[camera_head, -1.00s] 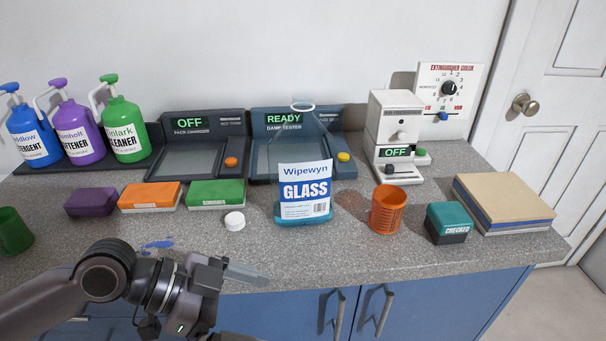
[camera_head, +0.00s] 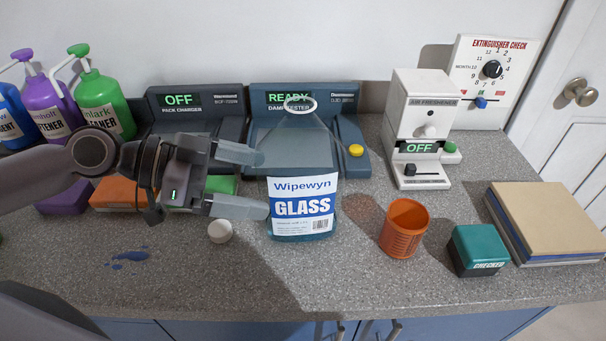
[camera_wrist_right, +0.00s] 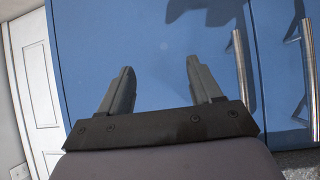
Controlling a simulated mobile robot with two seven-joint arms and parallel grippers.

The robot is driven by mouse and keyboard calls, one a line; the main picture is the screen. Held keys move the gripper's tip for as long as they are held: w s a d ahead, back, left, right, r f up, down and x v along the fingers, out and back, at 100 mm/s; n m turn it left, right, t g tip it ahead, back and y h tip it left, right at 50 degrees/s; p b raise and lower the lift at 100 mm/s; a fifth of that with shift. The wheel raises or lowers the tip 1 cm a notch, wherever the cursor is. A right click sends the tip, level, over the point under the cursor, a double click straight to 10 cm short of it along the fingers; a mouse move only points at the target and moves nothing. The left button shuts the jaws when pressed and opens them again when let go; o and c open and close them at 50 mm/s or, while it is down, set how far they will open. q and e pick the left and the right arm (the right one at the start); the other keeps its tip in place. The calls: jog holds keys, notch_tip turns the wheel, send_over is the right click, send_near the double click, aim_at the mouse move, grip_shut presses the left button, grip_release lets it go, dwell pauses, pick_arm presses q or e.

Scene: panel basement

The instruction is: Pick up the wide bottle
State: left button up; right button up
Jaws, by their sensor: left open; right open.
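The wide bottle (camera_head: 303,222) is a clear blue-tinted bottle labelled "Wipewyn GLASS" with a white ring at its top. It stands upright on the grey counter in the middle of the head view. My left gripper (camera_head: 265,182) is open and empty, its fingers pointing right at the bottle's left side. The fingertips reach the bottle's left edge in the picture; I cannot tell whether they touch it. My right gripper (camera_wrist_right: 163,80) shows in the right wrist view, open and empty, facing the blue cabinet doors (camera_wrist_right: 150,40).
A white cap (camera_head: 220,231) lies left of the bottle, below my left gripper. An orange cup (camera_head: 404,230) and a teal box (camera_head: 478,250) stand to the right. The damp tester (camera_head: 352,130) is behind the bottle. A blue spill (camera_head: 130,257) marks the front left counter.

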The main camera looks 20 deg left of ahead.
aim_at(286, 185)
pick_arm(q)
jog(key=x, duration=0.1)
jog(key=p+x, duration=0.1)
jog(key=x, duration=0.1)
jog(key=r+p+x, duration=0.1)
jog(key=shift+d+f, duration=0.15)
jog(key=shift+d, duration=0.3)
jog(key=shift+w+d+f, duration=0.2)
jog(key=shift+d+f, duration=0.15)
jog(key=shift+d, duration=0.15)
jog(key=c, duration=1.2)
